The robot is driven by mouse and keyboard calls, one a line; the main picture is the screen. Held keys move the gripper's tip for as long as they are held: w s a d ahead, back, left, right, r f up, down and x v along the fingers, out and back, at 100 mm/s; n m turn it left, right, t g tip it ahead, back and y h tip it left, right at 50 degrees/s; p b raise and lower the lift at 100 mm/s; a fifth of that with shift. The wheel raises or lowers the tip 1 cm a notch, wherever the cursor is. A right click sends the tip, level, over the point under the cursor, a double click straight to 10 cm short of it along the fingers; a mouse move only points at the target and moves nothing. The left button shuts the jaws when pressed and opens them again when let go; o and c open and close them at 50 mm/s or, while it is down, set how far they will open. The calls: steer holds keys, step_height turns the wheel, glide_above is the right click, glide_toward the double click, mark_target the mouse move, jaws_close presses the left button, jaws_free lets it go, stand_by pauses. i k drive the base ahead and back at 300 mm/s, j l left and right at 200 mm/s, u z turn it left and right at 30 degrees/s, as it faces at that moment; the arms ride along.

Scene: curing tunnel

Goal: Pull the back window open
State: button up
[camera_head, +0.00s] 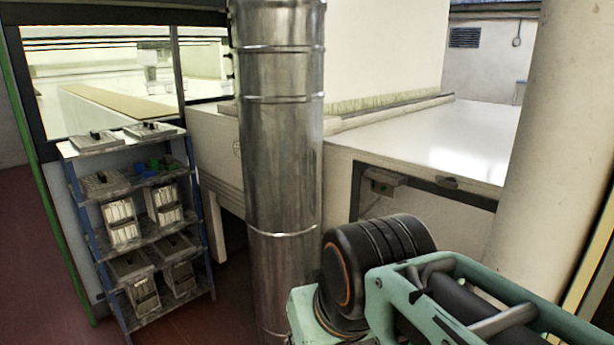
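A dark-framed window (95,125) stands at the upper left, with a large pane and a narrower pane to its right. Pale machinery shows through the glass. I see no handle on it, and I cannot tell whether it is the back window or whether any part is open. The metal duct stands at its right end, and the shelf rack covers part of its lower edge. My arm shows at the lower right as teal links and a black joint, well apart from the window. My gripper is not in view.
A shiny metal duct (282,130) stands upright at the centre. A blue-framed shelf rack (207,255) with several bins is at the left. A white machine (430,135) lies behind my arm, and a pale column (555,140) rises at the right. Red floor (45,260) is clear at the far left.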

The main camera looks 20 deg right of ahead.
mark_target(390, 178)
steer(key=j+z, duration=0.15)
steer(key=z, duration=1.45)
steer(key=j+z, duration=0.2)
steer(key=j, duration=0.2)
steer(key=k+j+z, duration=0.2)
steer(key=j, duration=0.15)
steer(key=j+z, duration=0.2)
steer(key=j, duration=0.2)
steer(key=j+z, duration=0.2)
steer(key=j, duration=0.65)
steer(key=l+u, duration=0.15)
steer(key=l, duration=0.55)
steer(key=i+l, duration=0.2)
steer(key=i, duration=0.2)
steer(key=j+u, duration=0.05)
